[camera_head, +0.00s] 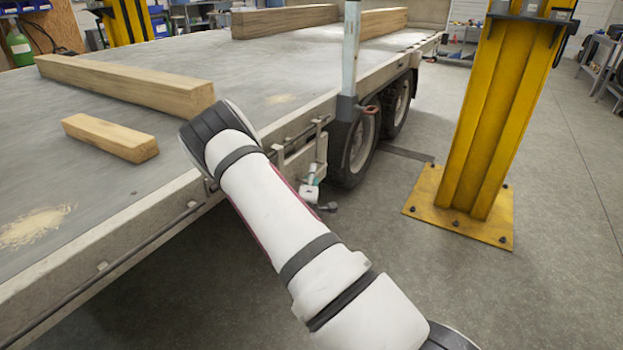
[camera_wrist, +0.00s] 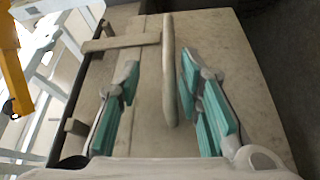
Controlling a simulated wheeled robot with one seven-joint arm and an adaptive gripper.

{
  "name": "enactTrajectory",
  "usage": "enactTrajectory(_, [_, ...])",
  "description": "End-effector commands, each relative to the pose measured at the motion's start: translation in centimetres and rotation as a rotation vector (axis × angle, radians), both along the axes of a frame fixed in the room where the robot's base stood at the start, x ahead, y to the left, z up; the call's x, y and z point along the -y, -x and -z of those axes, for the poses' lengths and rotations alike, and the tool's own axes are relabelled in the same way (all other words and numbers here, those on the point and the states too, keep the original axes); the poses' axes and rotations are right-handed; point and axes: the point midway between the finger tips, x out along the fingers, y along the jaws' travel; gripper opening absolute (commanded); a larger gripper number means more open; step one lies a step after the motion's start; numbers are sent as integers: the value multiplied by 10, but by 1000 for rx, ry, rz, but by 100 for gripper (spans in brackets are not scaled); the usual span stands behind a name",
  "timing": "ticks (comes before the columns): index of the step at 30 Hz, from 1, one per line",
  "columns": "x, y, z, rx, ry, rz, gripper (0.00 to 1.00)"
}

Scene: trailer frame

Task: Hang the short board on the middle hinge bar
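A short wooden board (camera_head: 110,137) lies flat on the trailer bed at the left, in front of a longer beam. My gripper (camera_head: 312,182) is mostly hidden behind my arm, low at the trailer's side by the front wheel. In the wrist view my gripper (camera_wrist: 160,75) is open, its teal fingers spread apart. A narrow, pale rounded bar (camera_wrist: 170,70) stands between the fingers with visible gaps on both sides. Behind it is a flat grey-brown surface with a crosspiece (camera_wrist: 122,43). I cannot tell which hinge bar this is; a side rail (camera_head: 295,140) shows partly behind my arm.
A longer beam (camera_head: 125,82) lies behind the short board, and more beams (camera_head: 285,20) lie at the back. An upright post (camera_head: 350,55) stands at the trailer's edge. A yellow lift column (camera_head: 490,120) stands at the right. The grey floor between is clear.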

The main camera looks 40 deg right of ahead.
Motion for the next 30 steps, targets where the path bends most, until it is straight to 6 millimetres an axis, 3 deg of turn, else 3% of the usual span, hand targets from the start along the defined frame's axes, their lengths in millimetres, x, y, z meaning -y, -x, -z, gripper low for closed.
enactTrajectory(11, [-9, 8, 5, -9, -3, -1, 33])
enactTrajectory(24, [-68, 67, 10, -6, 0, -2, 33])
enactTrajectory(30, [-83, 81, 11, -4, -1, -1, 33])
